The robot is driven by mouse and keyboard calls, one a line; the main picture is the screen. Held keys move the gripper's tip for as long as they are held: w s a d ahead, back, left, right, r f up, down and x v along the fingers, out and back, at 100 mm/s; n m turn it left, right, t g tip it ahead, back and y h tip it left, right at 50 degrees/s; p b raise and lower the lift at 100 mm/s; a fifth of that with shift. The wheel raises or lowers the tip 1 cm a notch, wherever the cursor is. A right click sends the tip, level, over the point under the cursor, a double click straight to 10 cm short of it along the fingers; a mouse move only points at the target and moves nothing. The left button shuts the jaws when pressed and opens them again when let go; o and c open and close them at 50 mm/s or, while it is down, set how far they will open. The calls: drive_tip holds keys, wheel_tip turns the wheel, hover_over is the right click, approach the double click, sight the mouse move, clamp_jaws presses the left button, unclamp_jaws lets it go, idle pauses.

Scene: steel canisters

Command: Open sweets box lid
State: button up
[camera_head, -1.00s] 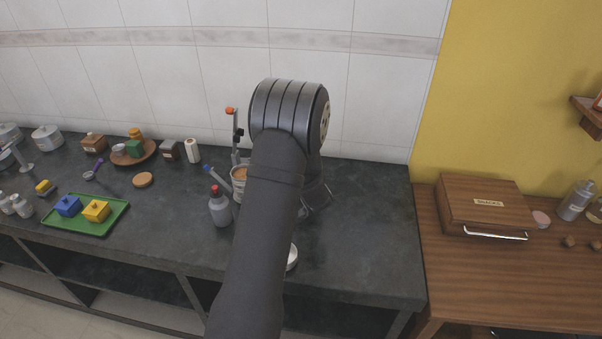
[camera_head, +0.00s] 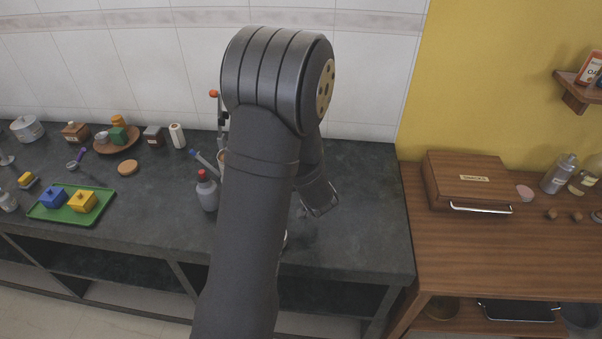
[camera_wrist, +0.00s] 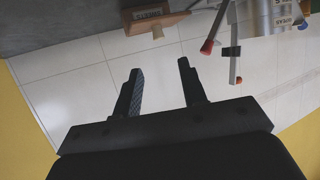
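A wooden box (camera_wrist: 142,22) with a knobbed lid, seen upside down, is at the top of the wrist view. Its lid appears to be on. Its small label may read "SWEETS", but I cannot be sure. My arm hides that part of the counter in the head view. My gripper (camera_wrist: 159,66) is open and empty, its two dark fingers apart, with the box beyond the fingertips and not touching them. In the head view my arm covers most of my gripper.
A stand with orange and red tips (camera_wrist: 232,52) and steel canisters (camera_wrist: 285,18) are near the box. A red-capped bottle (camera_head: 207,190) and green tray (camera_head: 47,212) are on the counter. A larger labelled wooden box (camera_head: 470,180) sits on the right table.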

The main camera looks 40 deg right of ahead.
drive_tip(key=shift+v, duration=2.35)
drive_tip(key=x, duration=1.7)
drive_tip(key=shift+w+d, duration=0.2)
drive_tip(key=shift+w, duration=0.05)
drive_tip(key=shift+w+d, duration=0.1)
